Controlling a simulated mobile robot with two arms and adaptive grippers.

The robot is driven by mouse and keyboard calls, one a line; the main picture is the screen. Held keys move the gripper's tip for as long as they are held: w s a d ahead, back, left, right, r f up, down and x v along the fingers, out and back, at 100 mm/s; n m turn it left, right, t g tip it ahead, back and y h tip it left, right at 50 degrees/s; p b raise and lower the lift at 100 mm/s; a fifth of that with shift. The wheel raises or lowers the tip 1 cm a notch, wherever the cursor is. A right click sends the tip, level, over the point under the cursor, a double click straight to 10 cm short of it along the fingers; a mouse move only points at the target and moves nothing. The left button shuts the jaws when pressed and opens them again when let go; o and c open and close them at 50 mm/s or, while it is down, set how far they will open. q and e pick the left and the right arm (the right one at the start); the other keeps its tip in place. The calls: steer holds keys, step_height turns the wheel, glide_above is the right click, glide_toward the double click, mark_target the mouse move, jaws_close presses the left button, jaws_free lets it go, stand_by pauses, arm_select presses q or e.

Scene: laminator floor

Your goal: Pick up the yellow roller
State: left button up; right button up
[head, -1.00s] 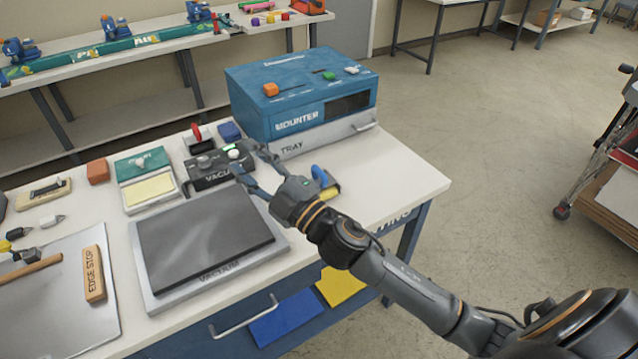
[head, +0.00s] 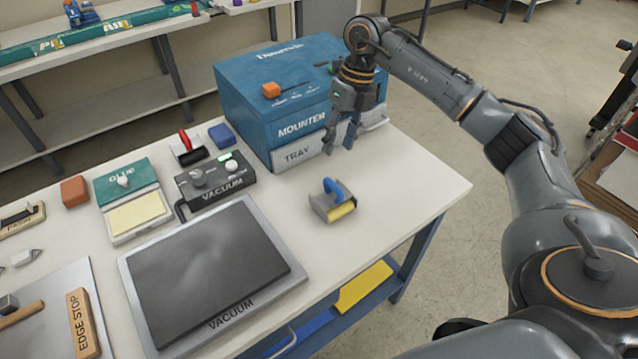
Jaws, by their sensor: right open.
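The yellow roller (head: 342,211) lies on the white table, in a grey frame with a blue handle (head: 335,187). It sits right of the vacuum box and in front of the mounter's tray. My right gripper (head: 340,146) points down above and behind the roller, in front of the mounter. Its fingers are apart and empty, and it does not touch the roller. My left gripper is out of view.
The blue mounter (head: 290,110) with its tray (head: 298,153) stands at the back. The vacuum box (head: 215,183), vacuum plate (head: 213,265), glue pad (head: 133,214) and edge stop (head: 83,323) are to the left. The table (head: 410,190) is clear right of the roller.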

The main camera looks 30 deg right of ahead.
steer(key=p, duration=0.2)
glide_above(335, 184)
steer(key=f, duration=0.6)
steer(key=shift+d+f, duration=0.35)
steer(key=shift+w+f, duration=0.1)
steer(key=shift+f, duration=0.25)
steer(key=shift+p+x, duration=1)
steer(key=shift+x, duration=0.2)
steer(key=shift+p+x, duration=0.3)
steer(key=shift+x, duration=0.9)
steer(key=shift+d+f, duration=0.1)
steer(key=shift+f, duration=0.25)
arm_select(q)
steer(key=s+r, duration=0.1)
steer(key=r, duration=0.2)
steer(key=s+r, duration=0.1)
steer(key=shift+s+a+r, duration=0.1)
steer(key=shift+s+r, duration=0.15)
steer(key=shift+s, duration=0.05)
arm_select(e)
jaws_close()
